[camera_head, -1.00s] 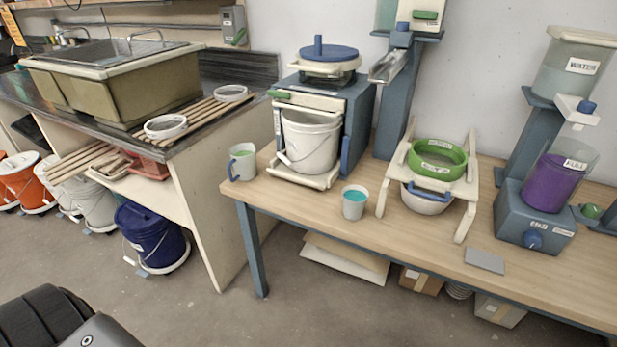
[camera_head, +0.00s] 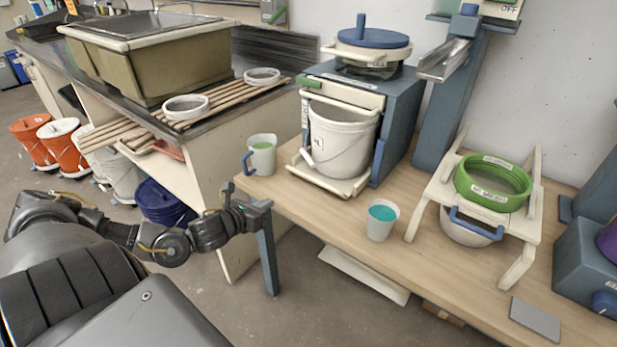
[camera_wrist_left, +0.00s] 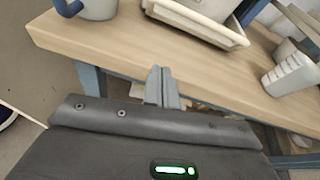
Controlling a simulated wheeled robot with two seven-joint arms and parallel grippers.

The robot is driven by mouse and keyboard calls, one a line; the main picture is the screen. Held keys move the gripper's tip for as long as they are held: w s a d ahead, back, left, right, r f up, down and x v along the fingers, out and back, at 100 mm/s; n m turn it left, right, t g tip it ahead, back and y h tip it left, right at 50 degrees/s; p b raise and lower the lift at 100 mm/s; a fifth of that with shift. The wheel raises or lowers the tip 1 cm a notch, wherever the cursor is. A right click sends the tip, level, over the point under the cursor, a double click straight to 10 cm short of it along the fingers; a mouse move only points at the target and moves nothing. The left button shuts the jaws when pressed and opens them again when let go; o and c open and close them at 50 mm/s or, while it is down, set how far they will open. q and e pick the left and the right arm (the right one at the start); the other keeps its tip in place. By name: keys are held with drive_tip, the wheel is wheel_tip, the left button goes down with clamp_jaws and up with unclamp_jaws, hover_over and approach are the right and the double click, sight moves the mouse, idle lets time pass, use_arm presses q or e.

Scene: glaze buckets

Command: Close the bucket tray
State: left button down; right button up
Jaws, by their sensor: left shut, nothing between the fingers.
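The bucket tray (camera_head: 330,184) is a cream tray at the front of a blue-grey machine (camera_head: 400,120) on the wooden table. It sticks out from the machine's opening, with a white bucket (camera_head: 342,145) standing on it. In the left wrist view the tray (camera_wrist_left: 195,22) is at the top, beyond the fingertips. My left gripper (camera_head: 262,203) is at the table's front left edge, in front of and below the tray, apart from it. In the left wrist view its fingers (camera_wrist_left: 162,72) are together and empty. My right gripper is not in view.
A cup with a blue handle (camera_head: 262,157) stands left of the tray. A cup of teal liquid (camera_head: 381,222) stands to the right. A green sieve on a cream stand (camera_head: 492,180) is further right. The table edge is close to my left gripper.

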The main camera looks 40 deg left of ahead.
sight(302, 190)
use_arm(q)
drive_tip(key=shift+m+h, duration=0.3)
drive_tip(key=shift+m, duration=0.6)
drive_tip(key=w, duration=0.4)
drive_tip(key=w+d+p, duration=0.1)
drive_tip(key=w, duration=0.4)
drive_tip(key=w+d+f+p, duration=0.1)
drive_tip(key=w, duration=0.4)
drive_tip(key=shift+r, duration=0.1)
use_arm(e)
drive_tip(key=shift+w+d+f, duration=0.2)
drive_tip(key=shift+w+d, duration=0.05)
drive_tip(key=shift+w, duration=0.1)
use_arm(q)
drive_tip(key=shift+a, duration=0.1)
